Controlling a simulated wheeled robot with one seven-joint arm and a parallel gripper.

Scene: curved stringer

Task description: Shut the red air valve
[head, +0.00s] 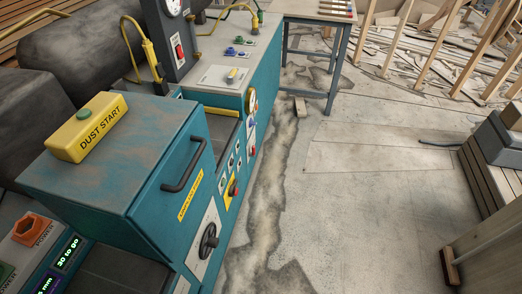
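A teal machine bench (225,122) runs from the near left to the back. On its front side, below a round gauge (252,101), are a small blue fitting (252,123) and a small red fitting (252,149). The red one may be the air valve, but it is too small to tell its shape or whether it is open. My gripper is not in view.
A yellow "DUST START" box (87,127) sits on top. The floor (345,215) right of the bench is clear, with wood (500,165) at the far right.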

